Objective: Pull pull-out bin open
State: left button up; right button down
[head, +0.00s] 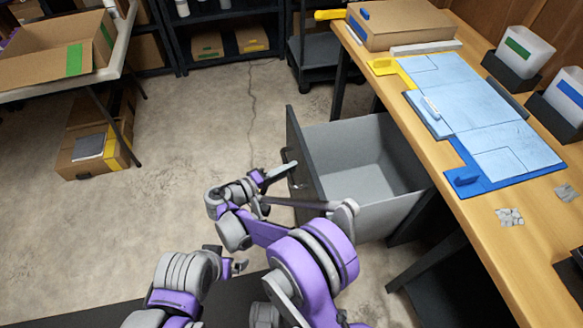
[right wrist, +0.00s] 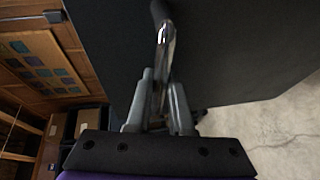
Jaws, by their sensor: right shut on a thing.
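The pull-out bin (head: 365,150) is a grey open-topped drawer with a dark front panel. It stands out from under the wooden workbench, and its inside looks empty. My right gripper (head: 280,174) is at the outer face of the front panel. In the right wrist view, my right gripper (right wrist: 163,105) is shut on the shiny bar handle (right wrist: 165,45) of the dark front panel (right wrist: 230,50). My left gripper (head: 236,266) is low in the head view, apart from the bin; its fingers are too small and partly hidden to read.
The workbench (head: 480,225) holds a blue mat (head: 465,110), a cardboard box (head: 400,22) and bins at the right. A table with an open carton (head: 55,48) stands at the left. The concrete floor (head: 200,130) left of the bin is clear.

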jog(key=c, duration=0.8)
grip_release()
pick_arm(q)
jog(key=shift+s+a, duration=0.1)
